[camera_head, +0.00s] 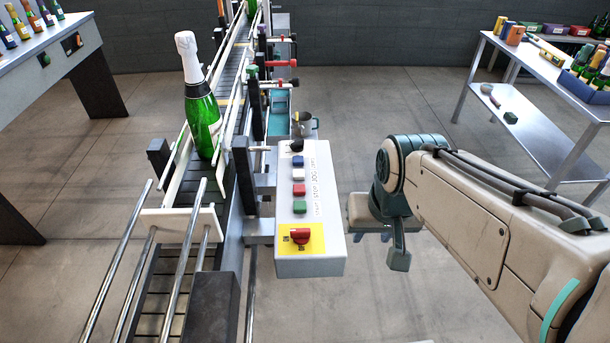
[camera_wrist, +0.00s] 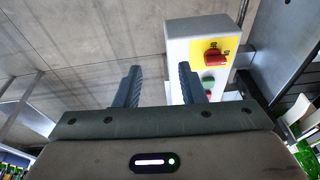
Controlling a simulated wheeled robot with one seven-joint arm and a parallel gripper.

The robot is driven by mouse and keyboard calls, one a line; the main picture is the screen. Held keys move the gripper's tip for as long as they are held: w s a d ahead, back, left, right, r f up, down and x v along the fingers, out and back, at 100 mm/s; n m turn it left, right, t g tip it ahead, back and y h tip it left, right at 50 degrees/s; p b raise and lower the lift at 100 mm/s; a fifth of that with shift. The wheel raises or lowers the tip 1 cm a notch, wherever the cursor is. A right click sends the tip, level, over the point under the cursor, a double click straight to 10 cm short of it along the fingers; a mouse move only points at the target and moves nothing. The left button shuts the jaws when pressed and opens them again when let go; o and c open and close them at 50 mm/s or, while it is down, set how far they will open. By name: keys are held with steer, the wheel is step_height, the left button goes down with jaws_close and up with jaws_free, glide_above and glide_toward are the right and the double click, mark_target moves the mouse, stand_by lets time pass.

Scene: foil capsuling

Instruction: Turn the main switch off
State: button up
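The main switch is a red rotary knob (camera_head: 300,236) on a yellow plate at the near end of a white control box (camera_head: 312,264). In the wrist view the red knob (camera_wrist: 216,56) sits upper right, beyond my fingers. Its handle looks turned sideways across the plate in the head view; I cannot read the plate's labels. My gripper (camera_head: 394,245) hangs to the right of the box, apart from it. In the wrist view my gripper's two fingers (camera_wrist: 158,85) are spread with nothing between them, and the right finger partly covers the box's side.
Green, red, white and blue buttons and a black knob line the box. A conveyor (camera_head: 160,290) with a green bottle (camera_head: 203,115) runs along its left. A metal side table (camera_head: 545,75) stands at the right.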

steer(key=w+a+m+g+y+p, duration=0.25)
steer(key=w+m, duration=0.35)
steer(key=m, duration=0.3)
steer(key=m+y, duration=0.2)
steer(key=m, duration=0.7)
glide_toward(302, 230)
steer(key=b+x, duration=0.1)
steer(key=x, duration=0.8)
steer(key=shift+r, duration=0.1)
steer(key=shift+c, duration=0.3)
jaws_close()
